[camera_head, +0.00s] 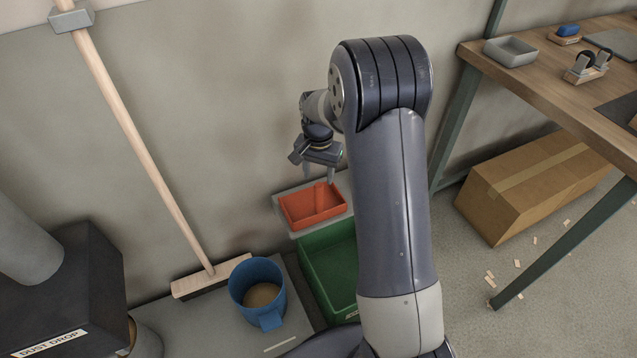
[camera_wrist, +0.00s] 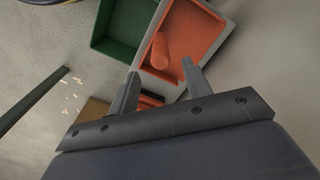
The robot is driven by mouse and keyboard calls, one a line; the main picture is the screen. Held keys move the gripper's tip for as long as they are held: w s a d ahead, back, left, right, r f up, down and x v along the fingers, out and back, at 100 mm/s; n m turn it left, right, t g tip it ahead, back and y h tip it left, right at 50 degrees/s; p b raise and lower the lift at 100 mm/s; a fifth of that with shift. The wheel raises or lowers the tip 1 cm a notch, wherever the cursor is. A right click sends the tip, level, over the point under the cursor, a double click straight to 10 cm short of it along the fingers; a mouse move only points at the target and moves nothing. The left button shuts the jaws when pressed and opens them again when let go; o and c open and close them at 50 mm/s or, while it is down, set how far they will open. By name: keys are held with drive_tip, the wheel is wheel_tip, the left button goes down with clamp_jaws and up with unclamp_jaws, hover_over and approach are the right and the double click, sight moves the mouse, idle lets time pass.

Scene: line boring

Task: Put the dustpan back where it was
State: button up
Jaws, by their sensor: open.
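The orange-red dustpan (camera_head: 300,213) sits in a shallow light-grey tray against the wall, beside the green bin. It also shows in the wrist view (camera_wrist: 196,42), with a round orange handle (camera_wrist: 160,50) lying along it. My gripper (camera_head: 332,176) is above the dustpan, pointing down, with its fingers apart and nothing between them. In the wrist view my open gripper (camera_wrist: 160,68) has its fingertips near the tray's edge. Whether the fingers touch anything cannot be told.
The green bin (camera_head: 318,265) stands in front of the tray, partly hidden by my arm. A blue mug-shaped bucket (camera_head: 257,288) and a broom (camera_head: 150,160) stand at left. At right are a workbench (camera_head: 545,80) and a cardboard box (camera_head: 530,185), with scraps (camera_head: 517,263) on the floor.

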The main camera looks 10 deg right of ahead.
sight(319, 186)
wheel_tip(319, 186, up, 4)
drive_tip(key=shift+r+p, duration=0.25)
drive_tip(key=shift+p, duration=0.05)
wheel_tip(319, 186, down, 12)
drive_tip(key=shift+r+b, duration=0.1)
drive_tip(key=shift+b, duration=1.05)
drive_tip(key=shift+w, duration=0.1)
drive_tip(key=shift+r+p, duration=0.4)
drive_tip(key=shift+r, duration=1.15)
